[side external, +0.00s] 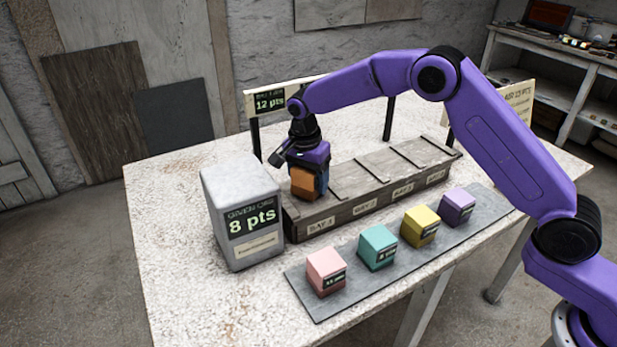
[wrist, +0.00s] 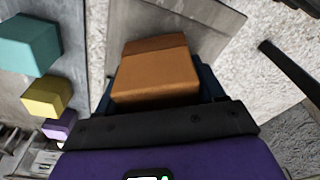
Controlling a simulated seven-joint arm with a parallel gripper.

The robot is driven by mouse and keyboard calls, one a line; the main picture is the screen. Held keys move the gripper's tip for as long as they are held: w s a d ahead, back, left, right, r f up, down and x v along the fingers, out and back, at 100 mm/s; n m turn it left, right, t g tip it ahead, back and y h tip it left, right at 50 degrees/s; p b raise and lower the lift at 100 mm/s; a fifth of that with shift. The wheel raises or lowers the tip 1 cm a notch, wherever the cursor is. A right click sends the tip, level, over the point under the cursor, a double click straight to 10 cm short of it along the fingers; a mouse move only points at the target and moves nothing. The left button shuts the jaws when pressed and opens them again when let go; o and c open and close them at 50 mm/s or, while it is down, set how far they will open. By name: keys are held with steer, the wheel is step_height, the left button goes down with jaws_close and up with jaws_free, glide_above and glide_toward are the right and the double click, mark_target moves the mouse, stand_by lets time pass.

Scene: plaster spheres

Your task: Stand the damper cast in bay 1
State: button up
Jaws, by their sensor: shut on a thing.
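My gripper (side external: 310,172) is shut on an orange block (side external: 304,184), which has a darker brown band. It holds the block upright at the left end of the long grey wooden rack (side external: 372,202), over the bay labelled BAY 1 (side external: 320,227). The orange block also shows between the fingers in the wrist view (wrist: 158,72). I cannot tell whether its bottom touches the bay floor, as the rack's front wall hides it. No readable label names any block as the damper cast.
A big pale block (side external: 240,215) marked 8 pts stands close left of the rack. Pink (side external: 326,270), teal (side external: 377,246), yellow (side external: 420,226) and purple (side external: 457,207) blocks stand on a grey mat (side external: 300,291) in front. A sign (side external: 270,102) on posts stands behind.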

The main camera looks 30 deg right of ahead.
steer(key=shift+f, duration=0.55)
steer(key=o, duration=1.4)
steer(key=shift+c, duration=0.2)
steer(key=shift+f, duration=0.1)
steer(key=shift+r, duration=2.05)
